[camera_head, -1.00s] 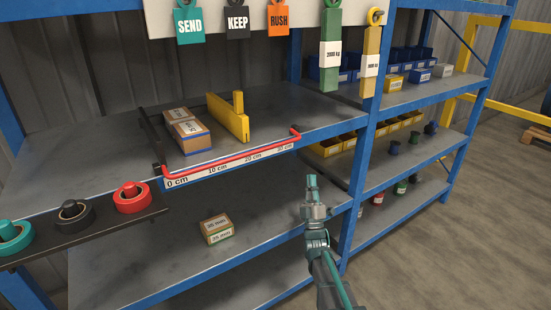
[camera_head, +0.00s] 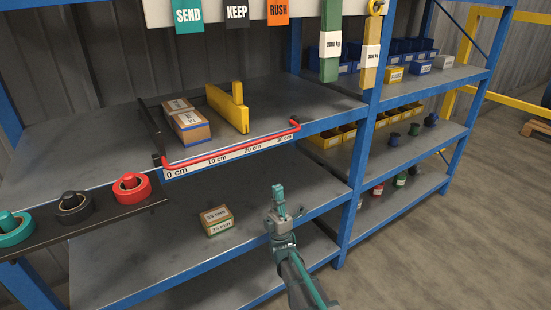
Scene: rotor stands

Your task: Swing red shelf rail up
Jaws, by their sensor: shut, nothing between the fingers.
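The red shelf rail (camera_head: 232,150) runs along the front edge of the upper shelf, just above the white centimetre scale. Its left end meets a black bracket (camera_head: 158,160), and its right end bends back near the blue post. The rail lies low, at about shelf height. My gripper (camera_head: 278,188) is shut and empty. It appears below the rail in the picture, in front of the lower shelf and right of the small carton, apart from the rail.
Two cartons (camera_head: 192,130) and a yellow block (camera_head: 230,108) stand behind the rail. A small carton (camera_head: 217,220) sits on the lower shelf. Tape rolls (camera_head: 132,187) lie on a black tray at left. A blue post (camera_head: 362,140) stands at right.

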